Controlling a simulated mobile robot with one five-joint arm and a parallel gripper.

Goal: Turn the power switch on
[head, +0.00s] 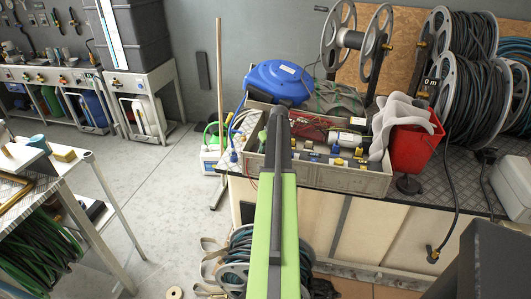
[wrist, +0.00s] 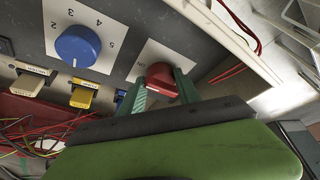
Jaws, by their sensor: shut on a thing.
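The power switch is a red rotary knob (wrist: 161,78) on a white plate with a partly visible "ON" label, in the middle of the wrist view. My gripper (wrist: 163,90) has one green finger on each side of the knob and is shut on it. In the head view my gripper (head: 278,118) reaches over the left end of the grey control box (head: 350,181) on the bench. The red knob is hidden there behind my arm. The knob's exact pointing direction is hard to tell.
A blue dial (wrist: 76,46) with numbers sits left of the switch, with yellow and beige plugs (wrist: 82,96) and loose red wires nearby. A blue hose reel (head: 279,82) stands behind the box, and a red bucket (head: 409,148) at its right.

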